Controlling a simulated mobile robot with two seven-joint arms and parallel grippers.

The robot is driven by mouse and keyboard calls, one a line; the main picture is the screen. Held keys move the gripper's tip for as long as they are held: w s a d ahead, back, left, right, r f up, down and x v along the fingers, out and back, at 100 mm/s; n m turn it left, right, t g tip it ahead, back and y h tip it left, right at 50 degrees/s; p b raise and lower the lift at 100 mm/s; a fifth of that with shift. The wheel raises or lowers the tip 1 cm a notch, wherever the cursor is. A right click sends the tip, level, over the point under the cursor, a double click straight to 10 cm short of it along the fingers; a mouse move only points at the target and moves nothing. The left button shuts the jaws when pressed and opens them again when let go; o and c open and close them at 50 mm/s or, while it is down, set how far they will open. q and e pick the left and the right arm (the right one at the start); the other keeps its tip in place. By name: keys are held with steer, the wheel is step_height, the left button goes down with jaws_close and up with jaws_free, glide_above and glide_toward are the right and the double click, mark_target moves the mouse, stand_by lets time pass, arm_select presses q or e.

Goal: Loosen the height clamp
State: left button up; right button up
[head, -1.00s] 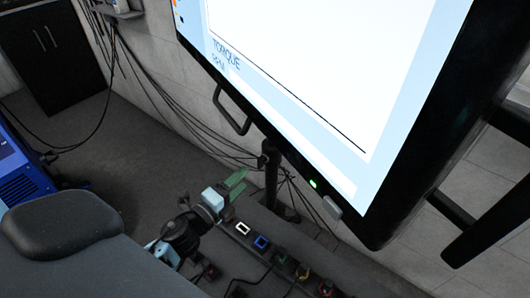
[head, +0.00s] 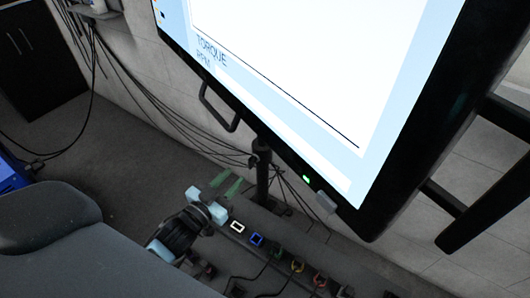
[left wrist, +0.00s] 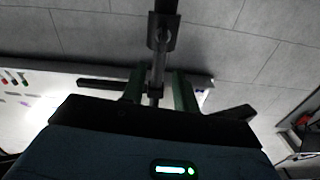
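The dark upright stand pole (head: 262,185) is below the big monitor, with a small dark clamp (head: 256,159) near its top, close to the monitor's lower edge. In the left wrist view the pole (left wrist: 159,68) runs between my fingers in the picture, with a dark collar-like fitting (left wrist: 163,31) on it. My left gripper (head: 229,184) has two green fingers spread apart, just left of the pole and lower than the clamp. The fingers also show apart in the left wrist view (left wrist: 158,92), with nothing clearly held. My right gripper is not in view.
The large monitor (head: 290,60) with a torque plot fills the upper right. A handle (head: 219,106) sticks out at its lower left. Cables (head: 165,118) hang along the wall. Coloured sockets (head: 256,240) line a strip below the gripper. Bare floor (head: 120,165) lies left.

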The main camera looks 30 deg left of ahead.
mark_target(250, 161)
arm_select(q)
steer(key=shift+n, duration=0.5)
steer(key=shift+w+d, duration=0.2)
steer(key=shift+w, duration=1.1)
steer(key=shift+w+d, duration=0.15)
steer(key=shift+w, duration=1.1)
steer(key=shift+w+d, duration=0.2)
steer(key=shift+w, duration=1.1)
